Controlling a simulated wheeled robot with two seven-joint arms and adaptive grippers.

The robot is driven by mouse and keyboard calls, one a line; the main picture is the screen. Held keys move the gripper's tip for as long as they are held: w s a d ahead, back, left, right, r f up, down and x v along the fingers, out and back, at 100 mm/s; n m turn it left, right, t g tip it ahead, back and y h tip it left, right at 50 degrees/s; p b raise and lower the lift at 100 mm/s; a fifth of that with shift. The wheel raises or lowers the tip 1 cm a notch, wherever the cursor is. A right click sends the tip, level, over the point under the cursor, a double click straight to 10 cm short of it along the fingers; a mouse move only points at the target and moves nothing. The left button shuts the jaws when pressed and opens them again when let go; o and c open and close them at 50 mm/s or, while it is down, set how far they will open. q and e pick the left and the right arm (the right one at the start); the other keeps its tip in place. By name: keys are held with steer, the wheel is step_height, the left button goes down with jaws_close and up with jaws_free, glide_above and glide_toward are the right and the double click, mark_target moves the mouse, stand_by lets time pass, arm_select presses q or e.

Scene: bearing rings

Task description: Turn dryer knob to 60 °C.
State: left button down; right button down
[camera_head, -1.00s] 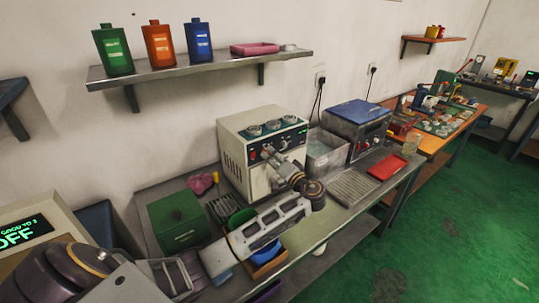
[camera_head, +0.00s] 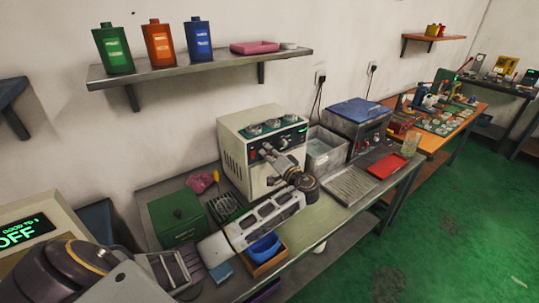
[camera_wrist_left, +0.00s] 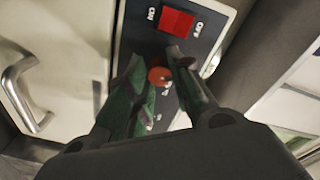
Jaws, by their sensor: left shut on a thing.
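The dryer appears to be the cream box (camera_head: 232,150) in the middle of the bench, with a dark front panel (camera_head: 290,136) and several round caps on top. My left gripper (camera_head: 268,153) reaches its panel from the front. In the left wrist view, the gripper (camera_wrist_left: 157,68) is shut on a round orange-red knob (camera_wrist_left: 160,77). The fingers hide part of the knob, and its pointer and any temperature marks cannot be read. A red square switch (camera_wrist_left: 176,21) sits on the same panel beside white lettering. My right gripper is not in view.
A green box (camera_head: 176,218) and a blue bin (camera_head: 264,247) stand left and in front of the dryer. An open metal basin (camera_head: 325,152), a blue-topped machine (camera_head: 357,125) and a red tray (camera_head: 388,166) are to its right. A silver handle (camera_wrist_left: 14,90) shows beside the panel.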

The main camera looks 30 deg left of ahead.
arm_select(q)
steer(key=m+p, duration=0.5)
steer(key=shift+r, duration=0.15)
steer(key=shift+m+p, duration=3.15)
steer(key=shift+m, duration=0.05)
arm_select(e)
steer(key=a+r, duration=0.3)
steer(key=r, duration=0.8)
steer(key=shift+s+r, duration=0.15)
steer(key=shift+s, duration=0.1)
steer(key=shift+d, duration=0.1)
